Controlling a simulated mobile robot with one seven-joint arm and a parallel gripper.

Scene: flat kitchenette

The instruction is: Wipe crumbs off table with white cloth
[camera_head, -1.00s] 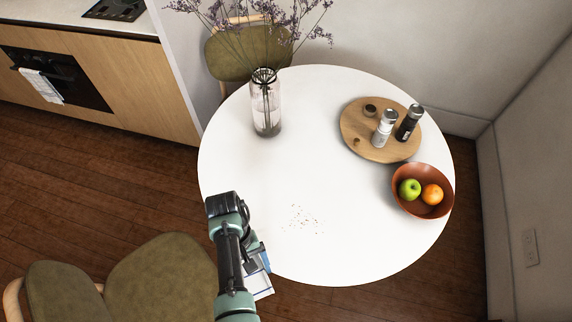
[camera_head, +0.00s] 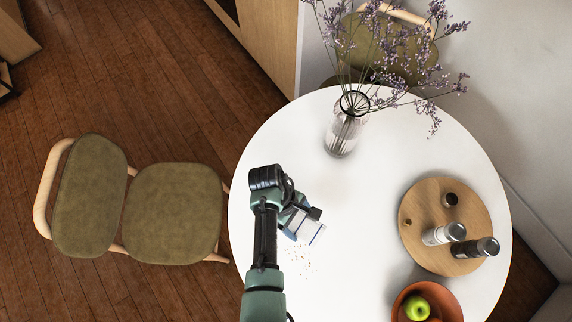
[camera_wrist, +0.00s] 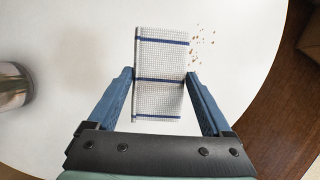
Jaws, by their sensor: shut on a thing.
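The white cloth (camera_wrist: 160,60) with blue stripes is in my gripper (camera_wrist: 160,80), whose fingers close on its two sides in the wrist view. In the head view the cloth (camera_head: 308,230) shows at the end of my gripper (camera_head: 303,218), over the table's left part. The crumbs (camera_wrist: 197,42) lie just right of the cloth in the wrist view. In the head view the crumbs (camera_head: 306,262) are scattered just below the cloth. The round white table (camera_head: 350,215) lies beneath. I cannot tell whether the cloth touches it.
A glass vase (camera_head: 343,135) with purple flowers stands at the back of the table. A round wooden board (camera_head: 430,215) holds two shakers at the right. A bowl (camera_head: 450,307) with fruit is at the front right. A green chair (camera_head: 175,215) stands left of the table.

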